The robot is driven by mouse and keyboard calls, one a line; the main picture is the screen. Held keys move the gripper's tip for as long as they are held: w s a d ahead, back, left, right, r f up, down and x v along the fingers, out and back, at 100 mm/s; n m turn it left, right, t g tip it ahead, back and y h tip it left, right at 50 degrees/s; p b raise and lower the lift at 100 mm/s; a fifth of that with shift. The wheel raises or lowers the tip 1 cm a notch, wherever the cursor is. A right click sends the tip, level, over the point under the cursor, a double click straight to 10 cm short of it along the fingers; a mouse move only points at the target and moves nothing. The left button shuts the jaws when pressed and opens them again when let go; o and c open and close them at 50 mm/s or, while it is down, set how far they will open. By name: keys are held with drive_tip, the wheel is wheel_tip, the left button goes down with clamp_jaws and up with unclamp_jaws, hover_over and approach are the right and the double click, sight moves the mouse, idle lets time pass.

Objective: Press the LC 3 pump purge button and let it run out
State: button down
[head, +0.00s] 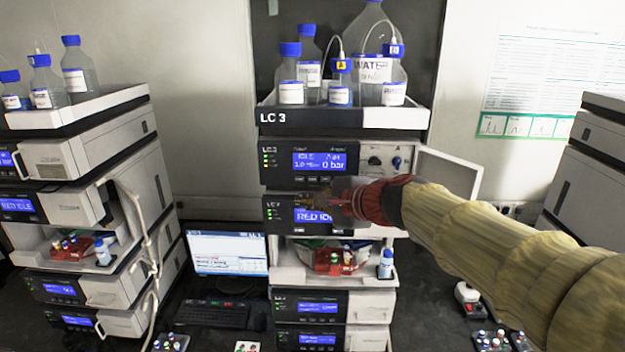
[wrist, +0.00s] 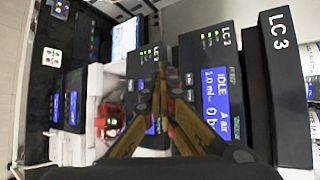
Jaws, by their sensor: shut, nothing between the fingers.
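The LC 3 stack stands in the middle of the head view, with its LC 3 label (head: 273,118) on the tray front. Its pump module (head: 283,157) has a blue display (head: 320,160) reading IDLE and 0 bar; the display also shows in the wrist view (wrist: 215,98). A row of small buttons lies under the display; their labels are too small to read. My gripper (head: 328,203) is shut and empty, in front of the module just below the pump. In the wrist view its fingers (wrist: 160,88) point at the stack front. I cannot tell whether they touch it.
Solvent bottles (head: 291,80) stand on top of the stack. An open white door (head: 447,172) juts out at the pump's right. A red vial rack (head: 333,262) sits lower down. A monitor (head: 228,252) and another stack (head: 85,180) are at left.

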sight(311, 183)
drive_tip(key=shift+w+d+p, duration=0.15)
drive_tip(key=shift+w+p, duration=0.45)
drive_tip(key=shift+w, duration=3.4)
drive_tip(key=shift+w, duration=0.2)
drive_tip(key=shift+w, duration=0.25)
drive_tip(key=shift+w, duration=0.35)
drive_tip(key=shift+s+b, duration=0.4)
drive_tip(key=shift+s, duration=0.45)
drive_tip(key=s+b, duration=0.1)
drive_tip(key=s, duration=0.4)
